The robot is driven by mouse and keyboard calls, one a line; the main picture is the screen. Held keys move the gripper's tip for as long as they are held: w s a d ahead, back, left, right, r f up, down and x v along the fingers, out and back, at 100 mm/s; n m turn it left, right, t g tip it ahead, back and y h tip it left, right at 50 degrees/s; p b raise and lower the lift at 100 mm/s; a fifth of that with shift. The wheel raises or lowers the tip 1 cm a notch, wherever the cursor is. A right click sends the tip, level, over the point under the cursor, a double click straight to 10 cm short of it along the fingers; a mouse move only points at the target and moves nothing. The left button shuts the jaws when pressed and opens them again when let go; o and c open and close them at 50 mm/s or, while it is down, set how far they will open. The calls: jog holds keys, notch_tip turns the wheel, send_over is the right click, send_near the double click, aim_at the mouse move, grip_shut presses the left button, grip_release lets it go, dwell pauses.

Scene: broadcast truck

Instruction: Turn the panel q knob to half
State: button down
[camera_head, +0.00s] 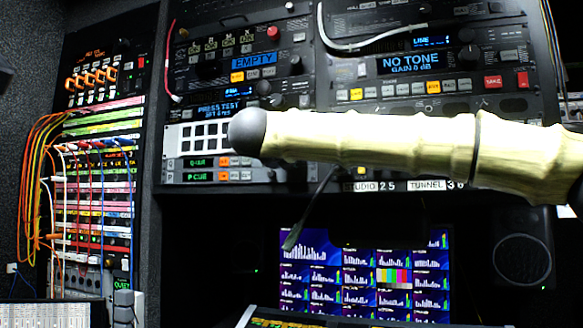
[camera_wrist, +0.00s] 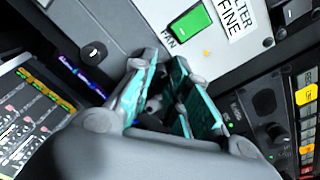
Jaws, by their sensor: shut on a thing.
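In the head view, a row labelled Q with a green QUE display (camera_head: 198,162) sits above a row labelled P with a PCUE display (camera_head: 198,177). My pale arm crosses in front of the rack, and my gripper is not visible there. In the wrist view my gripper (camera_wrist: 172,72) points at a grey panel, with its teal-padded fingers close together. A small dark, knob-like part (camera_wrist: 155,103) shows between the pads, mostly hidden by the fingers. I cannot read its setting or confirm its label.
In the wrist view, a green FAN button (camera_wrist: 186,24) lies just beyond the fingertips. Another black knob (camera_wrist: 266,101) and lit buttons (camera_wrist: 306,95) are on the right. In the head view, a screen (camera_head: 365,270) stands below the rack and patch cables (camera_head: 40,165) hang at left.

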jog(key=shift+f, duration=0.15)
dwell(0.4)
jog(key=c, duration=1.3)
grip_release()
jog(key=shift+c, duration=0.2)
jog(key=shift+s, duration=0.15)
jog(key=v, duration=1.1)
jog(key=shift+s, duration=0.35)
jog(key=shift+a, duration=0.15)
